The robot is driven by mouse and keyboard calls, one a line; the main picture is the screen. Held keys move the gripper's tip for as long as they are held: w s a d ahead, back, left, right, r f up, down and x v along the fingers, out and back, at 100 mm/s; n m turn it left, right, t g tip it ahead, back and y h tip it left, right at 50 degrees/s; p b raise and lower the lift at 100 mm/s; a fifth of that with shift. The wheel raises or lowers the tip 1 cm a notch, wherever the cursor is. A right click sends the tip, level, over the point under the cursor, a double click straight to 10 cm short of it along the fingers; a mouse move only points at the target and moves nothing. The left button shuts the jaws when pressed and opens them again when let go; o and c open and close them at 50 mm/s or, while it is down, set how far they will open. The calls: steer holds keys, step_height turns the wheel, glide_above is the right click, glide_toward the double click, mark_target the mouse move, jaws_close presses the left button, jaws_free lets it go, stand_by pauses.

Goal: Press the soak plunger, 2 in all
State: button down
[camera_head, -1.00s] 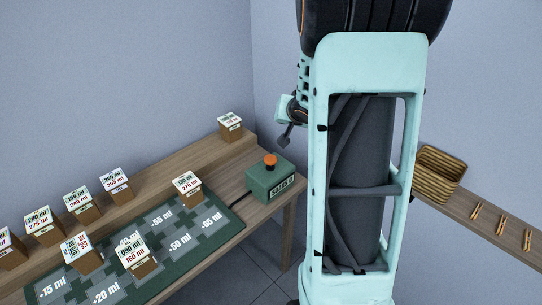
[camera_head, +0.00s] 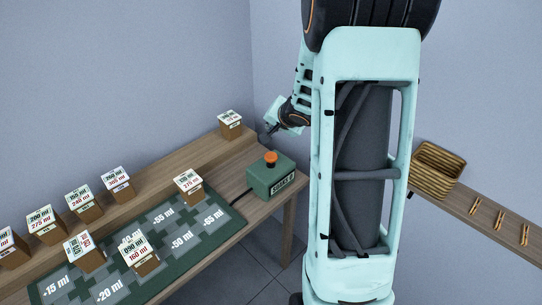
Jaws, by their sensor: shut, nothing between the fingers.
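The soak plunger (camera_head: 270,158) is an orange knob standing up on top of a green box (camera_head: 268,180) at the right end of the wooden table. The box's front has a small label that I cannot read for sure. My gripper (camera_head: 267,135) is shut and empty. In the picture its dark tip shows just above the plunger, apart from it. Part of the gripper is hidden behind my arm, and its exact height over the box is hard to tell.
A green mat (camera_head: 215,226) with marked squares lies left of the box. Several small labelled boxes, one being (camera_head: 187,185), stand on the mat and the back ledge (camera_head: 150,184). A wicker basket (camera_head: 436,170) and clothespins (camera_head: 500,220) are on a right-hand shelf.

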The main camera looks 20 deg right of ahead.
steer(key=b, duration=0.8)
glide_above(271, 155)
steer(key=f, duration=0.5)
steer(key=s+f, duration=0.1)
steer(key=f, duration=0.1)
steer(key=shift+f, duration=0.35)
steer(key=shift+w+f+b, duration=0.1)
steer(key=shift+f+b, duration=0.2)
steer(key=shift+f, duration=0.15)
steer(key=shift+f, duration=0.15)
steer(key=shift+f, duration=0.25)
steer(key=shift+f+b, duration=0.95)
steer(key=shift+f, duration=0.4)
stand_by(1.0)
steer(key=shift+r, duration=0.1)
steer(key=shift+r+p, duration=1.65)
steer(key=shift+p, duration=0.55)
step_height(271, 155, up, 5)
steer(key=p, duration=0.5)
steer(key=shift+p, duration=0.35)
